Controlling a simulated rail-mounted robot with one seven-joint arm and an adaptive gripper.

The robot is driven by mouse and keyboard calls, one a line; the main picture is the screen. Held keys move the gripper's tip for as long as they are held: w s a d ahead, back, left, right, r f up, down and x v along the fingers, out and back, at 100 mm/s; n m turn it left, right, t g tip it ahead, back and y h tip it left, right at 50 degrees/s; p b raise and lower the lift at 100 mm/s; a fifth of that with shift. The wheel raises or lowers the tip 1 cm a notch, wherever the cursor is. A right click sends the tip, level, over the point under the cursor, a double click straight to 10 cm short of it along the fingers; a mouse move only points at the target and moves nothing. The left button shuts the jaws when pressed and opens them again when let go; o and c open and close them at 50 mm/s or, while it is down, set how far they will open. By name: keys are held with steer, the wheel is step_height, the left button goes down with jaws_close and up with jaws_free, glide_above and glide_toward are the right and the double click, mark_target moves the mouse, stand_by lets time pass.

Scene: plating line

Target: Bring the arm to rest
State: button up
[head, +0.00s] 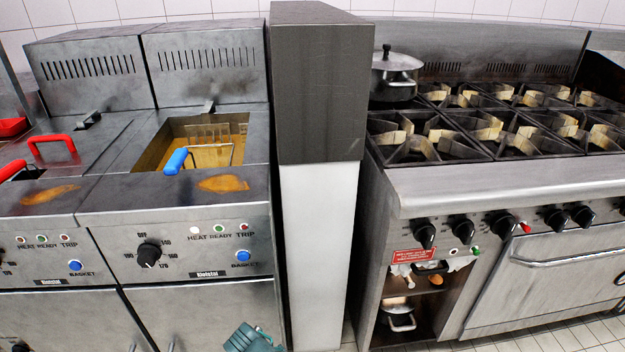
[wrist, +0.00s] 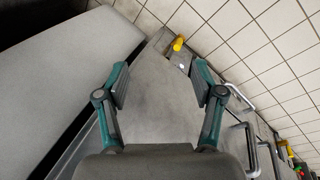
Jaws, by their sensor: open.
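My gripper (wrist: 160,85) is open and empty in the wrist view, with its two teal and grey fingers spread apart. Between and beyond the fingers is a plain grey surface (wrist: 158,110). In the head view only a teal part of my gripper (head: 252,338) shows at the bottom edge, in front of the fryer cabinet. The rest of my arm is out of the head view.
A fryer (head: 190,215) with a blue-handled basket (head: 215,155) stands at left. A dark-topped column (head: 320,85) separates it from a stove (head: 500,190) bearing a lidded pot (head: 394,75). The wrist view shows a yellow object (wrist: 178,44) and metal handles (wrist: 243,135).

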steer(key=s+d+f+m+g+p, duration=0.1)
steer(key=s+d+m+g+p, duration=0.15)
steer(key=s+d+p, duration=0.4)
steer(key=s+d+f+m+g+p, duration=0.1)
steer(key=d+m+g+p, duration=0.15)
steer(key=d, duration=0.75)
steer(key=s+d+r+m+g+y+p, duration=0.2)
steer(key=s+d+r+m+g+p, duration=0.2)
steer(key=s+d+p, duration=0.7)
steer(key=s, duration=0.3)
steer(key=shift+d+r, duration=0.2)
steer(key=shift+d, duration=0.1)
